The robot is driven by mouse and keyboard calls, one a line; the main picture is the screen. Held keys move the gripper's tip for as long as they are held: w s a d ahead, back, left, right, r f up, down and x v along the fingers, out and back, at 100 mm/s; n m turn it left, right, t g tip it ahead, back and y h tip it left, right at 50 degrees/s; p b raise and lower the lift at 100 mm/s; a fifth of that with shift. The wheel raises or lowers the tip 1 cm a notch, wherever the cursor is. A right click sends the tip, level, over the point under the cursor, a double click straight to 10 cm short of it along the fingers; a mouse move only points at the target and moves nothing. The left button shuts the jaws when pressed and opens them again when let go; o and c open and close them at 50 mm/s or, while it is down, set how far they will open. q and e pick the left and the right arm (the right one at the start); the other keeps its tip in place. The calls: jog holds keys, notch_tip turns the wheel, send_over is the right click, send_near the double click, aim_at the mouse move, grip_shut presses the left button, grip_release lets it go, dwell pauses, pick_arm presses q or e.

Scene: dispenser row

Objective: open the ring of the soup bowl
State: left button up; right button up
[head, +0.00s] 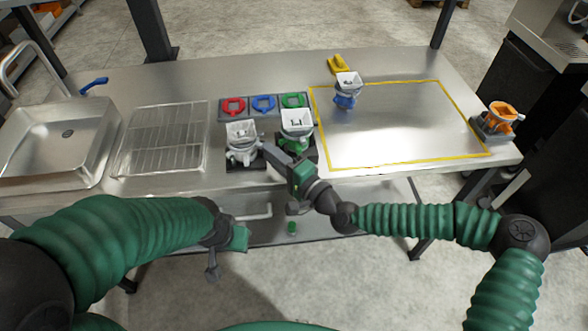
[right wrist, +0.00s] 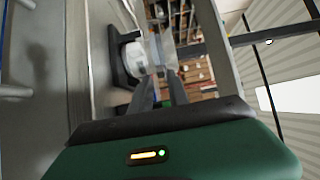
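Several dispensers with white square hoppers stand on the steel table. One has a grey collar (head: 242,140) at the front, one a green collar (head: 297,125) beside it, one a blue collar (head: 347,90) further back. I cannot tell which is the soup bowl. My right gripper (head: 270,151) points at the grey-collared dispenser from its right front. In the right wrist view its two fingers (right wrist: 161,76) stand apart, with the white and dark dispenser (right wrist: 134,58) just beyond the tips. Contact cannot be told. My left gripper (head: 212,262) hangs before the table's front edge, its fingers unclear.
Red (head: 233,106), blue (head: 263,103) and green (head: 292,100) rings lie on a tray behind. A yellow ring (head: 339,64) lies further back. An orange dispenser (head: 503,115) stands far right. The yellow-outlined area (head: 400,130) is mostly clear. A rack (head: 163,140) and sink (head: 60,140) are left.

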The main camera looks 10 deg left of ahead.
jog(key=v, duration=1.5)
jog(key=shift+f, duration=0.1)
